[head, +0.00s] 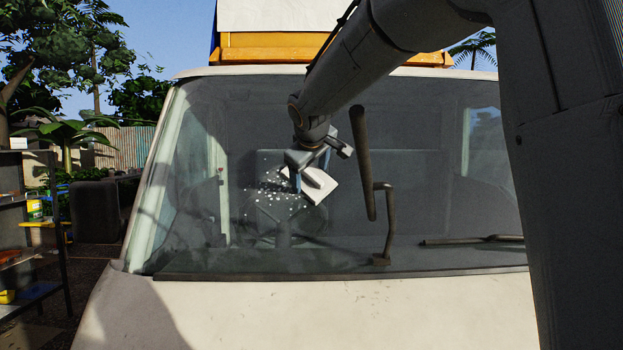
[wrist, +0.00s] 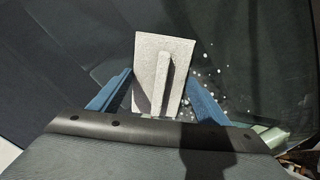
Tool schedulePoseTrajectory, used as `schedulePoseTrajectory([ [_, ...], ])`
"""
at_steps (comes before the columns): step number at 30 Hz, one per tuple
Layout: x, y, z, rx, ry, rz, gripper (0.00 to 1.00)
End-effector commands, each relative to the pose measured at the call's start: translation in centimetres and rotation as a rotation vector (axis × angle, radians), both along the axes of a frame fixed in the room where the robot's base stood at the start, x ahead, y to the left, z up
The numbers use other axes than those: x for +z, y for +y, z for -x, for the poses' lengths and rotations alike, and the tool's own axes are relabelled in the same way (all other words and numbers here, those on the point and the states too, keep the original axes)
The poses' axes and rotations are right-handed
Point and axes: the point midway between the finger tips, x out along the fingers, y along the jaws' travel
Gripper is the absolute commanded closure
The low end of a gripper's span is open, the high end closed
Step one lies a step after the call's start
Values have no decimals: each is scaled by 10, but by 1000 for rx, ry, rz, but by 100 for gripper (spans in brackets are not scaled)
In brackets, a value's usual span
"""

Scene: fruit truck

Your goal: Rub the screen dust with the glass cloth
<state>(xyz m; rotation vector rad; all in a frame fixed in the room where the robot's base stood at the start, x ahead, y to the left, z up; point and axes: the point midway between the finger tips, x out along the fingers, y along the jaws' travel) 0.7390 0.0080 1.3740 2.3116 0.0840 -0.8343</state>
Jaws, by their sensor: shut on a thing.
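My gripper (head: 308,172) is in front of the truck's windscreen (head: 400,160), shut on the pale glass cloth (head: 318,188). In the wrist view the cloth (wrist: 179,60) is a flat whitish pad with a raised ridge, between my gripper's blue fingers (wrist: 160,95). The cloth is close to the glass; I cannot tell whether it touches. The screen dust (head: 272,190) is a patch of white specks, left of and around the cloth in the head view. In the wrist view the dust (wrist: 207,73) shows to the right of the cloth, and part of it is hidden.
A wiper with an upright bar (head: 362,160) stands just right of my gripper. Another wiper arm (head: 470,240) lies low on the glass at the right. A shelf (head: 40,222) with goods stands at the far left. The glass left of the dust is clear.

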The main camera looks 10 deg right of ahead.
Motion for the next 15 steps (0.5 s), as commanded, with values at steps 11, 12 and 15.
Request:
schedulePoseTrajectory([
  [11, 0, 18, -3, 1, -1, 0, 48],
  [12, -1, 20, -4, 1, 1, -1, 48],
  [15, -1, 28, -6, 2, 0, 0, 48],
])
